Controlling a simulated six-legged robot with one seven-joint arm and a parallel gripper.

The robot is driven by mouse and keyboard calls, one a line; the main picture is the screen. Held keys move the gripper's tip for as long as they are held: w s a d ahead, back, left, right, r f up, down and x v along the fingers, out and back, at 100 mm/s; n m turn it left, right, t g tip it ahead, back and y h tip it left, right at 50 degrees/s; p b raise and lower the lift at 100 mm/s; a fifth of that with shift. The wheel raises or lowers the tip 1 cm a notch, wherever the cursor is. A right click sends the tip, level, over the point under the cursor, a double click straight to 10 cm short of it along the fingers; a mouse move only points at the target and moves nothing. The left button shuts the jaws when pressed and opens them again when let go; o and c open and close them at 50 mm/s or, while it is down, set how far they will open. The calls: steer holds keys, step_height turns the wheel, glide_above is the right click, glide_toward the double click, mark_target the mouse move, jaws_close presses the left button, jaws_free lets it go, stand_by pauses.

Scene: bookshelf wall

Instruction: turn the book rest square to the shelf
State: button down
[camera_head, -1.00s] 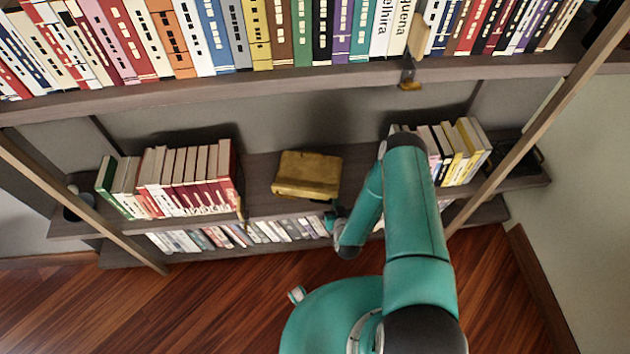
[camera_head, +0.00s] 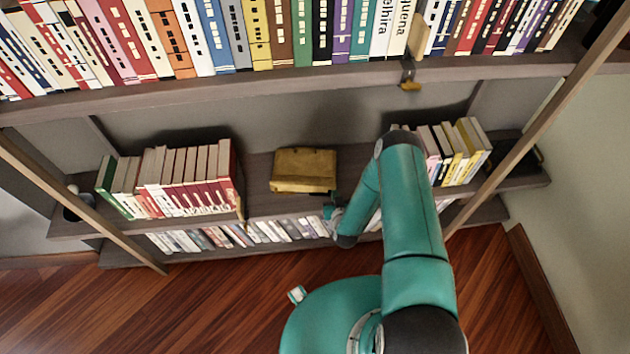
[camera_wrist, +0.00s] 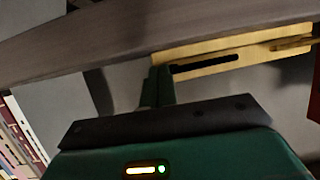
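The book rest (camera_head: 303,170) is a yellow-tan wooden piece on the middle shelf (camera_head: 258,203), in the gap between two rows of books. In the wrist view its slotted yellow side (camera_wrist: 215,62) runs nearly parallel to the shelf edge (camera_wrist: 90,48). My gripper (camera_head: 331,211) is at the shelf front, by the rest's near right corner. In the wrist view my gripper's fingers (camera_wrist: 158,80) are close together with nothing seen between them. They overlap one end of the rest; I cannot tell whether they touch it.
Red and white books (camera_head: 185,178) stand left of the rest, and yellow and white books (camera_head: 455,150) stand right, partly behind my arm. A full upper shelf (camera_head: 300,82) hangs above. The shelf around the rest is bare. Slanted posts (camera_head: 85,205) flank the shelves.

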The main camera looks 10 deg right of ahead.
steer(key=shift+s, duration=2.05)
